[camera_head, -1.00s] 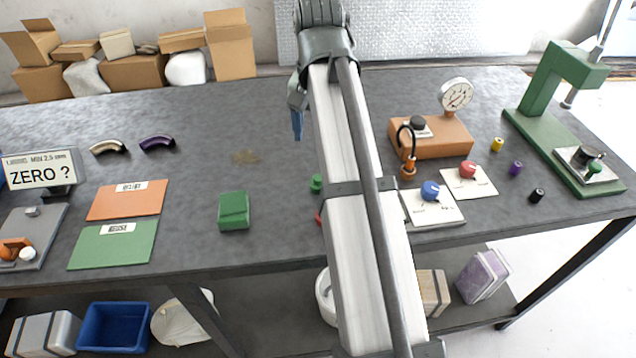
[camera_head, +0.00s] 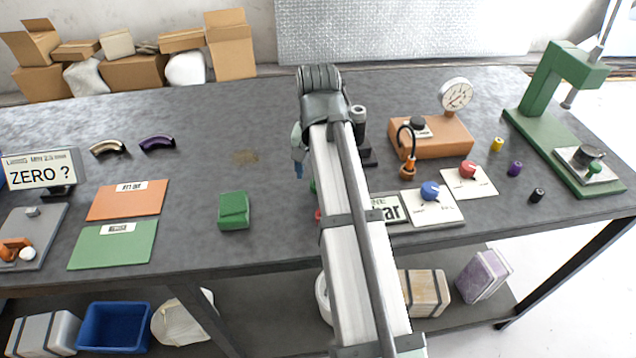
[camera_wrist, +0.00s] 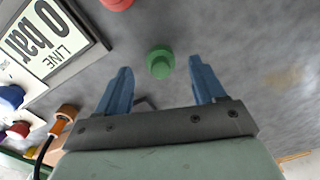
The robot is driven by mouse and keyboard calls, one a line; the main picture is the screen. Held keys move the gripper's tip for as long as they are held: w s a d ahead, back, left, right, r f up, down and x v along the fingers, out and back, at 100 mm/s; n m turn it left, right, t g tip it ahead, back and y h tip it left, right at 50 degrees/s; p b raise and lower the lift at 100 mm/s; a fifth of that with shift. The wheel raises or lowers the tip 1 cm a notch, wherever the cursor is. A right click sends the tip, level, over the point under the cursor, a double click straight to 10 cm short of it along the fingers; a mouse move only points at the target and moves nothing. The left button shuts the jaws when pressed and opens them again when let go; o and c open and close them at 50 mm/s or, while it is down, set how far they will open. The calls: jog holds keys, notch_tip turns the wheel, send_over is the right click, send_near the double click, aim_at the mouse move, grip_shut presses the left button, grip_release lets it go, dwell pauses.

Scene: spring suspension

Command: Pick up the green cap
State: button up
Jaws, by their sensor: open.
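The green cap (camera_wrist: 160,62) is a small round piece with a narrower knob, on the dark table in the wrist view. In that view it lies ahead of my gripper (camera_wrist: 162,72), between the lines of its two blue fingers. The fingers are apart with nothing held. How far above the cap they are, I cannot tell. In the head view my arm hides most of the cap, leaving a green sliver (camera_head: 313,186), and one blue fingertip (camera_head: 299,170) shows just behind it.
A red piece (camera_wrist: 117,3) is near the cap. A "0 bar" line sign (camera_wrist: 50,42) stands to the left in the wrist view. A green box (camera_head: 234,211) is left of my arm. A blue-knobbed plate (camera_head: 432,206) and orange gauge block (camera_head: 432,138) are to the right.

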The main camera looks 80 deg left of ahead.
jog(key=shift+f, duration=1.4)
jog(key=shift+c, duration=0.5)
jog(key=c, duration=1)
jog(key=shift+r, duration=0.15)
